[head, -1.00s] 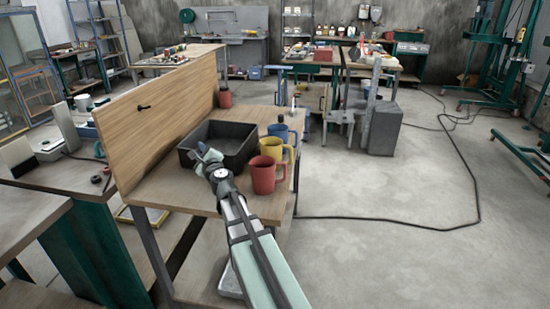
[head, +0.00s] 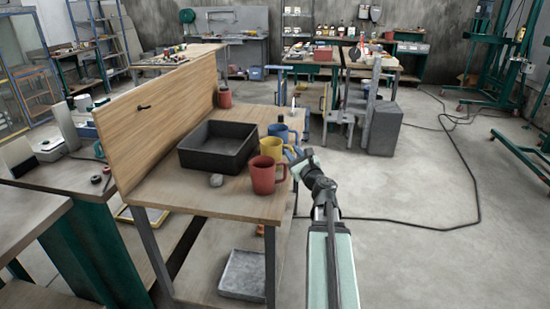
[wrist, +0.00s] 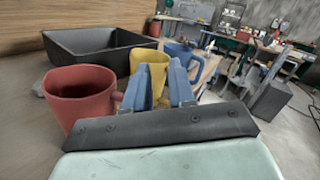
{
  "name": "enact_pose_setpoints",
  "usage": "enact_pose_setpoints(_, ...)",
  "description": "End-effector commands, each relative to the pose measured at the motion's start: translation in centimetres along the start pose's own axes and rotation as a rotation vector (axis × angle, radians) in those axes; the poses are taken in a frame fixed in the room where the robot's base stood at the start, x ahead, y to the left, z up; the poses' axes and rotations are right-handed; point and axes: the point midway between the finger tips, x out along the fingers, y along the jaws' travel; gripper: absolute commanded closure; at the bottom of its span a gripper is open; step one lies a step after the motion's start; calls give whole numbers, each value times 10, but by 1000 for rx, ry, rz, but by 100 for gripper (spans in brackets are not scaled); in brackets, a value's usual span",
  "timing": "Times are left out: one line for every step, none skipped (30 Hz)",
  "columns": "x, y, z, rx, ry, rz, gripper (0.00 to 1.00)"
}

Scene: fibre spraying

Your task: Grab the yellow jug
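The yellow jug (head: 271,149) stands upright on the wooden table, between the red jug (head: 263,176) in front and the blue jug (head: 280,132) behind. Its handle points right. My gripper (head: 293,155) is at the table's right edge, close to that handle. In the wrist view, my gripper's two blue fingers (wrist: 162,84) are apart, with the yellow jug (wrist: 149,66) just beyond them. The left finger covers part of the jug. I cannot tell whether the fingers touch the handle.
The red jug (wrist: 80,95) is close on the left in the wrist view, its handle near the left finger. The blue jug (wrist: 184,53) is behind. A black tray (head: 187,160) and a small grey lump (head: 216,180) are on the table. Open floor lies right.

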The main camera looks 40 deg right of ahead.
Motion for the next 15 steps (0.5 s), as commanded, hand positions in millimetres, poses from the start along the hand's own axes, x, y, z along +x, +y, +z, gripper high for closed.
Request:
enact_pose_setpoints(-5, -4, -18, 57, 23, -4, 76)
enact_pose_setpoints(-8, -6, -27, 92, 34, -7, 76)
enact_pose_setpoints(-11, -7, -39, 137, 49, -9, 76)
enact_pose_setpoints(-14, -8, -47, 169, 58, -12, 76)
enact_pose_setpoints(-16, -10, -55, 199, 68, -15, 76)
enact_pose_setpoints(-19, -11, -64, 235, 79, -19, 76)
enact_pose_setpoints(-21, -12, -69, 259, 85, -22, 76)
enact_pose_setpoints(-23, -13, -74, 280, 91, -24, 76)
enact_pose_setpoints(-25, -13, -80, 303, 98, -27, 76)
enact_pose_setpoints(-26, -14, -83, 319, 102, -29, 76)
enact_pose_setpoints(-27, -14, -86, 330, 105, -30, 76)
enact_pose_setpoints(-28, -15, -88, 342, 108, -32, 76)
enact_pose_setpoints(-28, -15, -90, 348, 109, -33, 76)
enact_pose_setpoints(-27, -15, -91, 352, 110, -33, 76)
enact_pose_setpoints(-25, -15, -91, 354, 111, -33, 76)
